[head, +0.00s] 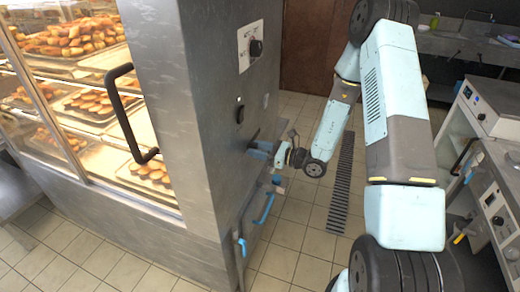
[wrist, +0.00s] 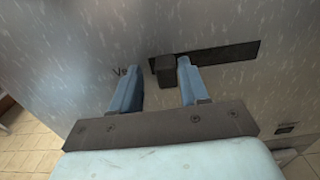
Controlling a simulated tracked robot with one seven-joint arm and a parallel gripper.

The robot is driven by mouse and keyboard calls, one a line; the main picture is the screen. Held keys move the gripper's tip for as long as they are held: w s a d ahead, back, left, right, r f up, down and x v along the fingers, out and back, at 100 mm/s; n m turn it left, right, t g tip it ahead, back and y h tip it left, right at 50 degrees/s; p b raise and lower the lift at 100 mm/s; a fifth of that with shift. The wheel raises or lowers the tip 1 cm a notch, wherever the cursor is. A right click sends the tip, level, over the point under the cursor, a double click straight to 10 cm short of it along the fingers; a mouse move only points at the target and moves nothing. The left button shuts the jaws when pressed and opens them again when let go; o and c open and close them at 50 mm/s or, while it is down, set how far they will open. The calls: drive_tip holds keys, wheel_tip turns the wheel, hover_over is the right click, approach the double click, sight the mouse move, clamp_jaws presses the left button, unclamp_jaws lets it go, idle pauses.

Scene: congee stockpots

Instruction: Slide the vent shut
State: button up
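The vent's dark square knob (wrist: 164,69) sits at the left end of a dark slot (wrist: 222,62) in the steel cabinet side, in the wrist view. Part of a label beginning "Ve" shows left of it, behind my left finger. My gripper (wrist: 159,72) is open, with its blue fingers on either side of the knob. The right finger is close to the knob, and I cannot tell whether it touches; a gap shows on the left. In the head view my gripper (head: 264,150) is at the cabinet side, and the vent is mostly hidden.
The steel cabinet (head: 200,120) with glass-fronted pastry shelves fills the left. A floor drain grate (head: 341,185) and a counter (head: 490,170) lie to the right. The tiled aisle is clear.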

drive_tip(key=shift+o, duration=0.2)
drive_tip(key=shift+d, duration=0.15)
drive_tip(key=v, duration=1.3)
drive_tip(key=shift+d, duration=0.25)
drive_tip(key=shift+s, duration=0.15)
